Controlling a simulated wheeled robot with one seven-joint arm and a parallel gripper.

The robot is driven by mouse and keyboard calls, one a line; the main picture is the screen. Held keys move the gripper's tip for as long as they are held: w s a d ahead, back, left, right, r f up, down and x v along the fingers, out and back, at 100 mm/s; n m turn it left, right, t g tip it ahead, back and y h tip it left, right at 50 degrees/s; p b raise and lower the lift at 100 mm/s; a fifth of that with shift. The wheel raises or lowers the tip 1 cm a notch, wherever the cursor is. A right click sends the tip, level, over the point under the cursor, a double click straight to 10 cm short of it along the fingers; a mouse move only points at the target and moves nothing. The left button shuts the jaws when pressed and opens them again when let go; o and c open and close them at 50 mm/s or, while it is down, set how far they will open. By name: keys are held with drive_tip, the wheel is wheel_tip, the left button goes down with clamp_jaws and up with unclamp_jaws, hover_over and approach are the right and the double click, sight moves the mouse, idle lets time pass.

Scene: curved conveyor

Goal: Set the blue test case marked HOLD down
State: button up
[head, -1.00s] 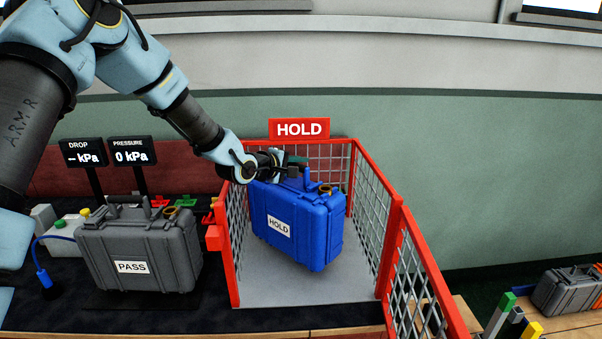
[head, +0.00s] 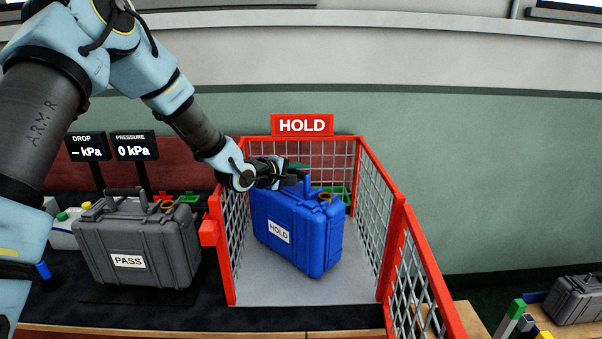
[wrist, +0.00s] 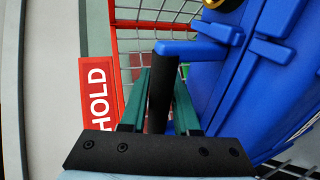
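The blue test case (head: 296,238) with a white HOLD label is inside the red-framed mesh cage (head: 390,250), upright and turned at an angle, close above or on the grey floor. I cannot tell whether its underside touches. My gripper (head: 292,178) is at the top of the case. In the wrist view, the green fingers of my gripper (wrist: 160,100) lie close on both sides of the case's black handle (wrist: 162,95). The blue case body (wrist: 265,80) fills the right of that view.
A red HOLD sign (head: 302,125) stands on the cage's back edge. A grey case marked PASS (head: 138,240) stands left of the cage, below two kPa displays (head: 110,147). Another grey case (head: 578,299) is at far right. Grey cage floor (head: 290,290) is bare in front.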

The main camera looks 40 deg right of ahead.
drive_tip(key=o, duration=0.4)
drive_tip(key=shift+r, duration=0.15)
drive_tip(key=b+v, duration=0.2)
drive_tip(key=v, duration=0.5)
drive_tip(key=shift+a, duration=0.25)
drive_tip(key=shift+r, duration=0.1)
